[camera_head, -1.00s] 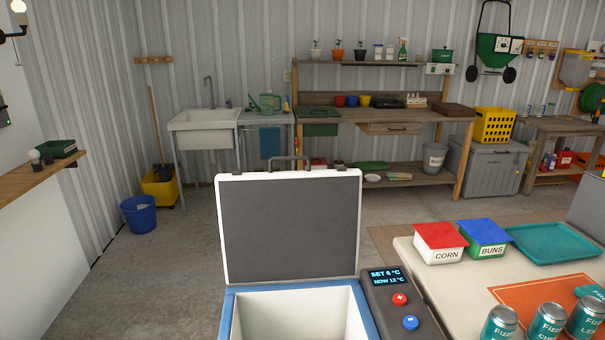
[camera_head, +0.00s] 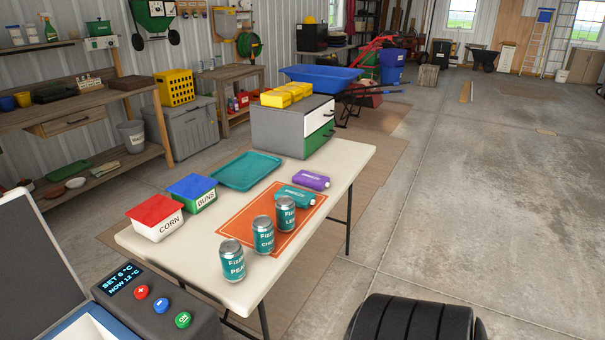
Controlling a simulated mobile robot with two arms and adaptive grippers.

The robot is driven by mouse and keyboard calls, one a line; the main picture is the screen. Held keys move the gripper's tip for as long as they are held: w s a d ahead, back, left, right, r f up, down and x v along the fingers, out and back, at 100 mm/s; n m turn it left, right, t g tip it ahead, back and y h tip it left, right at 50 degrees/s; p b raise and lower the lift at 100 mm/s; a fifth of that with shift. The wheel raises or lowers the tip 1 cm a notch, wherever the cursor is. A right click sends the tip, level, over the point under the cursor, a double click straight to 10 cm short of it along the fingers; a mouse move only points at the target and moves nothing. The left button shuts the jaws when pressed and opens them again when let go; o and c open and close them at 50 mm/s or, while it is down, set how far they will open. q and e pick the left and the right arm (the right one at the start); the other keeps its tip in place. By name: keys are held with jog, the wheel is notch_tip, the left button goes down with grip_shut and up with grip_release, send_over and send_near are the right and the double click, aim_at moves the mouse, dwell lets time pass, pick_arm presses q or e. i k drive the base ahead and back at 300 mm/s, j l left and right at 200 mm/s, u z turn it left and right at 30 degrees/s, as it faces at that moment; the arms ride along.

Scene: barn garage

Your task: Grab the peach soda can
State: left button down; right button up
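The peach soda can (camera_head: 233,262) is teal with a silver top and its visible label reads "Fizz PEA". It stands upright near the front edge of the white folding table (camera_head: 150,249), at the near end of a row of three similar cans. The middle can (camera_head: 263,235) reads "Fizz CHE" and the far can (camera_head: 285,213) reads "Fizz LE". A dark ribbed part of mine (camera_head: 415,318) shows at the bottom right. Neither gripper is in view.
An orange mat (camera_head: 238,221) lies by the cans, with a teal bottle (camera_head: 296,196) and a purple bottle (camera_head: 311,180). CORN (camera_head: 156,217) and BUNS (camera_head: 193,192) boxes, a teal tray (camera_head: 246,170) and a grey drawer unit (camera_head: 276,133) share the table. An open cooler (camera_head: 150,300) stands lower left.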

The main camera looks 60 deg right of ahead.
aim_at(232, 255)
jog(key=z, duration=1.45)
